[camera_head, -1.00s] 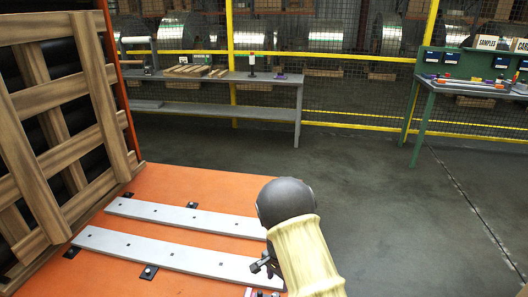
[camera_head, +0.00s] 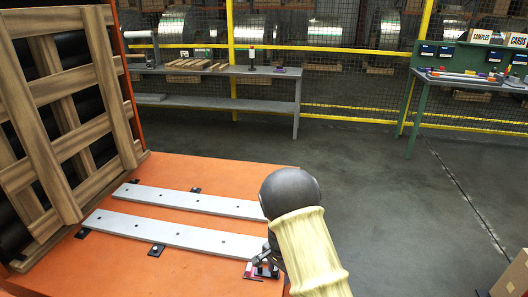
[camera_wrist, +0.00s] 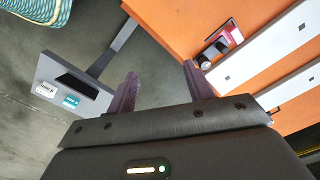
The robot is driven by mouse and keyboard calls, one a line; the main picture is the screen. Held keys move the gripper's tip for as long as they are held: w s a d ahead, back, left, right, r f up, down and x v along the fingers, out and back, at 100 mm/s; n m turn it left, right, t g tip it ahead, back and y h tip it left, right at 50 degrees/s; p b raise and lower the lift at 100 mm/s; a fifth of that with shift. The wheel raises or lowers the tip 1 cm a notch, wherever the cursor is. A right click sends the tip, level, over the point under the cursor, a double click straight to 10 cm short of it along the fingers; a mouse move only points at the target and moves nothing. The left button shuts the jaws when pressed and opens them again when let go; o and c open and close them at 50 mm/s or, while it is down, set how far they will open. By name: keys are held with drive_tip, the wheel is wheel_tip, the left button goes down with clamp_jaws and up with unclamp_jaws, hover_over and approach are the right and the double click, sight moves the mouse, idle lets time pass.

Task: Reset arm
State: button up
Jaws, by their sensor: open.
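My arm's end shows at the lower middle of the head view, over the right edge of the orange platform (camera_head: 200,174). My gripper (camera_wrist: 160,80) shows in the wrist view with its two dark fingers spread apart. Nothing is between them. In the head view the fingers are mostly hidden by my own arm. A small pink and black item (camera_wrist: 220,40) lies on the orange surface beyond the right finger, apart from it; it also shows in the head view (camera_head: 262,270).
Two grey metal strips (camera_head: 190,201) lie on the platform, beside a wooden crate frame (camera_head: 75,135). A grey bench (camera_head: 220,105) stands at the back by a yellow fence. A green table (camera_head: 415,110) is at right. Open floor lies between. A carton (camera_head: 513,278) is at lower right.

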drive_tip(key=s+d+r+n+t, duration=0.1)
drive_tip(key=s+d+r+n, duration=0.35)
drive_tip(key=s+r, duration=0.55)
drive_tip(key=s+d+r+n+t, duration=0.1)
drive_tip(key=s+d+r+n, duration=0.4)
drive_tip(key=s+r, duration=0.45)
wheel_tip(320, 180, up, 16)
drive_tip(key=p, duration=1.6)
drive_tip(key=shift+d+r+m+p, duration=0.15)
drive_tip(key=shift+d+m+p, duration=0.2)
drive_tip(key=shift+d, duration=0.1)
